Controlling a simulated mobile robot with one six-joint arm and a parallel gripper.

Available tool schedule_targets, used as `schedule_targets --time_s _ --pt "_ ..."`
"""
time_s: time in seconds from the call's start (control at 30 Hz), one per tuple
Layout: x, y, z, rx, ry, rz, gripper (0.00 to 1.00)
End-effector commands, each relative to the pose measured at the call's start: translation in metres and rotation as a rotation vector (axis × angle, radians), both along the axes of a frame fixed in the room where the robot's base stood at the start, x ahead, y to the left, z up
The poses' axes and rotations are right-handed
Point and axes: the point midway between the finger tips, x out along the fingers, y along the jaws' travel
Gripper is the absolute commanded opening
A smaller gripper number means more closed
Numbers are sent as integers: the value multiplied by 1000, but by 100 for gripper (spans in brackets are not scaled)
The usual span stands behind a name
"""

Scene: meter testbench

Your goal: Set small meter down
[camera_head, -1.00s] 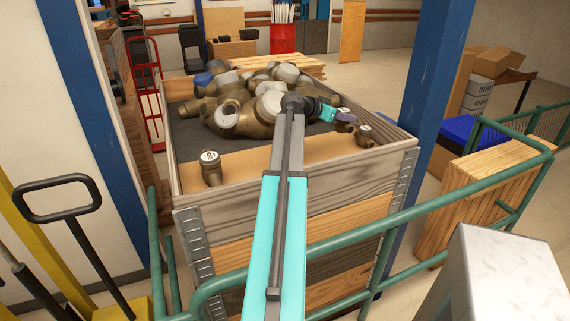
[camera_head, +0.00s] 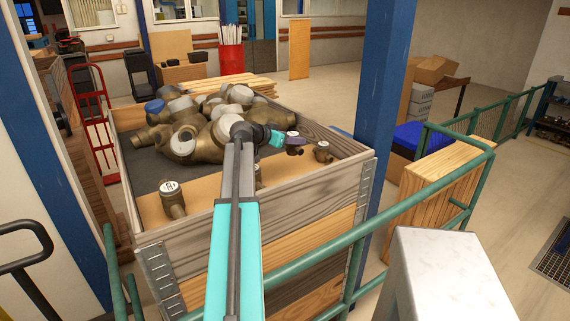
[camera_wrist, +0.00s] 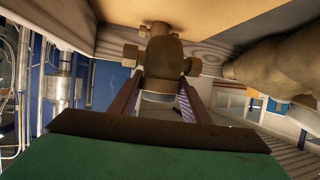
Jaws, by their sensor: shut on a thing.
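My gripper (camera_head: 290,139) is over the right part of the wooden crate (camera_head: 320,218). It is shut on a small brass meter (camera_head: 294,151), mostly hidden by the jaws in the head view. In the wrist view, the two fingers (camera_wrist: 160,92) close on either side of this meter (camera_wrist: 163,60), whose brass body and side ports show. I cannot tell whether it touches the board below. Another small meter (camera_head: 322,152) stands close to its right. A small meter with a pale face (camera_head: 172,199) stands at the left, and one more (camera_head: 259,177) is partly hidden by my arm.
Large brass meters (camera_head: 205,140) are piled in the crate behind and left of my gripper; one also shows in the wrist view (camera_wrist: 275,65). A bare strip of board (camera_head: 211,194) runs along the crate's front. A blue post (camera_head: 385,90) and green railing (camera_head: 410,207) stand to the right.

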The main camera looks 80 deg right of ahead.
Motion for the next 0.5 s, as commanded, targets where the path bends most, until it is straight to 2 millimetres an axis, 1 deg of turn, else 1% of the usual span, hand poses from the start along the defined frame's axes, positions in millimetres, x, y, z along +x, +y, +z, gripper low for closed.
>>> schedule_targets --time_s 0.2,0.3,0.5 --pt "-2 0 -26 0 2 0 6" --pt "-2 0 -34 0 2 -1 6" --pt "-2 -1 -40 -2 1 -1 6"
